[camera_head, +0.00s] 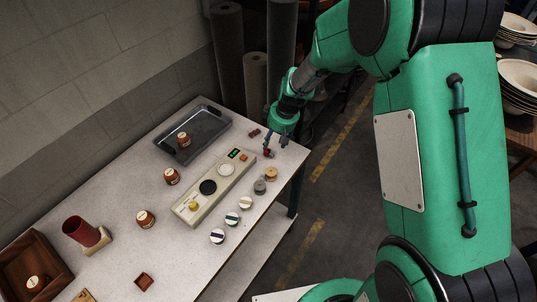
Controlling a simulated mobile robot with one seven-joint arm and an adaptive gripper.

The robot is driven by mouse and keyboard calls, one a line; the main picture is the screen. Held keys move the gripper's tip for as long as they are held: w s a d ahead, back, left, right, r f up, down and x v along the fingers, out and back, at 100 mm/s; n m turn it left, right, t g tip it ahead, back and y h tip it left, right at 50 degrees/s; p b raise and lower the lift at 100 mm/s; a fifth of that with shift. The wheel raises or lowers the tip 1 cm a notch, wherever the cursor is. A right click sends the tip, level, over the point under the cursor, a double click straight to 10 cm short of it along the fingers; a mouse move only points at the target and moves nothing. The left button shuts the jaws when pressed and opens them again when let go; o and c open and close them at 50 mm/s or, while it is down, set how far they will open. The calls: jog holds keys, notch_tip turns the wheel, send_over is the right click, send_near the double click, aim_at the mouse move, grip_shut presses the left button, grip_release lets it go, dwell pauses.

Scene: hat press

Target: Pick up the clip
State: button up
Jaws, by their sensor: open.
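My gripper (274,142) is open and points down over the far right end of the white table (262,215). A small dark red piece (268,153) lies just below its left fingertip; it may be the clip, but it is too small to be sure. I cannot tell whether the finger touches it. Another small dark reddish-brown piece (254,132) lies just left of the gripper.
A cream control panel (215,188) lies left of the gripper. Several round spools or discs, such as a tan one (271,174), line the table's front edge. A grey tray (207,137), labelled jars, a red cup (79,229) and a wooden box (57,267) stand farther left.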

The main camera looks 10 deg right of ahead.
aim_at(270, 150)
jog(key=shift+x, duration=0.9)
jog(key=shift+b+x, duration=0.85)
jog(key=shift+x, duration=1.75)
jog(key=shift+c, duration=0.3)
jog(key=c, duration=1.2)
